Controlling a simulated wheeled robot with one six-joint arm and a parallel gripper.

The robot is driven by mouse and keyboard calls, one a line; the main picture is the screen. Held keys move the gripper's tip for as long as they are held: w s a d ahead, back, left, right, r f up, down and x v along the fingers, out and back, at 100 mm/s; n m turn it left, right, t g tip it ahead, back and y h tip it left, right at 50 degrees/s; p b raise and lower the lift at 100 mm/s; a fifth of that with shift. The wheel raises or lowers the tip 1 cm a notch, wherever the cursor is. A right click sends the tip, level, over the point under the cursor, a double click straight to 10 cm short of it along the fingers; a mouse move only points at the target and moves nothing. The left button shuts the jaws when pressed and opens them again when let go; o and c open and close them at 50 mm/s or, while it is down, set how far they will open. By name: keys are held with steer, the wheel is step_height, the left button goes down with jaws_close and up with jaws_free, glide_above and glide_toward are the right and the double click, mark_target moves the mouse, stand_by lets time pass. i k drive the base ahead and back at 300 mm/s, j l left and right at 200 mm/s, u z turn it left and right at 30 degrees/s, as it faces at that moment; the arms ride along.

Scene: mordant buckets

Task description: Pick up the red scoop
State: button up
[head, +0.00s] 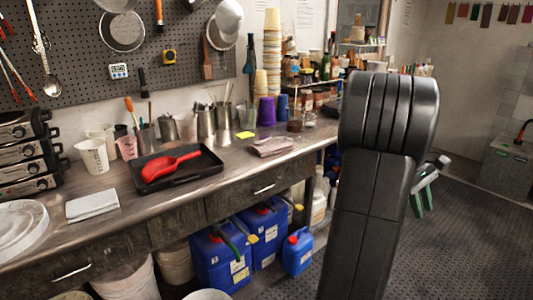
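The red scoop (170,165) lies in a black tray (202,182) on the workbench, left of the middle of the head view. Its bowl is toward the left and its handle points right and slightly away. My gripper (422,202) is far to the right of the scoop, over the dark floor and partly hidden behind my arm. Its two green-tipped fingers point down and look apart, with nothing seen between them.
White cups (93,156) and metal canisters (207,124) stand behind the tray. A folded cloth (92,204) lies at its left front, a brownish cloth (270,146) to its right. Blue jugs (220,256) stand below the bench.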

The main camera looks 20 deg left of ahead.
mark_target(155, 169)
steer(key=i+l+z, duration=0.2)
steer(key=i, duration=0.15)
steer(key=i+l+z, duration=0.1)
steer(key=i+z, duration=0.15)
steer(key=i+u, duration=0.25)
steer(key=u, duration=0.15)
steer(key=i+u, duration=0.3)
steer(key=u, duration=0.15)
steer(key=i+l+u, duration=0.15)
steer(key=u, duration=0.25)
steer(key=i+u, duration=0.2)
steer(key=u, duration=0.25)
steer(key=i+u, duration=0.15)
steer(key=u, duration=0.35)
steer(key=i+l+u, duration=0.15)
steer(key=u, duration=0.3)
steer(key=i+l+u, duration=0.1)
steer(key=l+u, duration=0.15)
steer(key=u, duration=0.25)
steer(key=i+l+u, duration=0.2)
steer(key=u, duration=0.2)
steer(key=i+l+u, duration=0.2)
steer(key=u, duration=0.2)
steer(key=l, duration=0.1)
